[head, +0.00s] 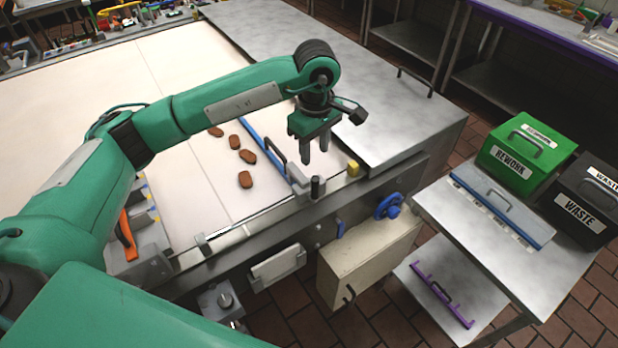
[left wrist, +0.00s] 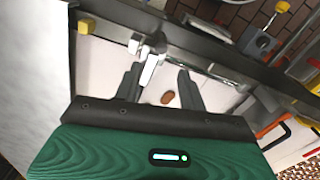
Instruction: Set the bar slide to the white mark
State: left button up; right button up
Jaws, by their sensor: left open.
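The bar slide (head: 303,184) is a grey bracket with a black knob, sitting near the right end of a metal rail along the belt's front edge. A blue bar (head: 262,142) runs back from it across the white belt. My left gripper (head: 315,157) is open and empty, pointing down above the slide; contact cannot be told. The left wrist view shows the slide (left wrist: 150,62) between and just beyond the fingertips (left wrist: 158,72). A small pale piece (head: 202,240) sits at the rail's left part; I cannot tell whether it is the white mark. My right gripper is out of view.
Several brown biscuits (head: 245,179) lie on the belt left of the bar. A yellow block (head: 353,168) stands right of the slide. A blue knob (head: 388,206) is on the front. A side table (head: 450,212) holds REWORK (head: 510,165) and WASTE (head: 575,212) bins.

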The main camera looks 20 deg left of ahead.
aim_at(315, 187)
pick_arm(q)
jog(key=f, duration=0.1)
jog(key=f+p, duration=0.1)
jog(key=shift+s+d+f, duration=0.25)
jog(key=shift+f, duration=0.05)
notch_tip(315, 187, down, 4)
jog(key=shift+r+p, duration=0.1)
jog(key=shift+p, duration=0.75)
notch_tip(315, 187, down, 5)
jog(key=shift+f+p, duration=0.1)
jog(key=shift+p, duration=0.8)
jog(key=shift+w+a+f, duration=0.1)
jog(key=shift+f, duration=0.4)
grip_shut()
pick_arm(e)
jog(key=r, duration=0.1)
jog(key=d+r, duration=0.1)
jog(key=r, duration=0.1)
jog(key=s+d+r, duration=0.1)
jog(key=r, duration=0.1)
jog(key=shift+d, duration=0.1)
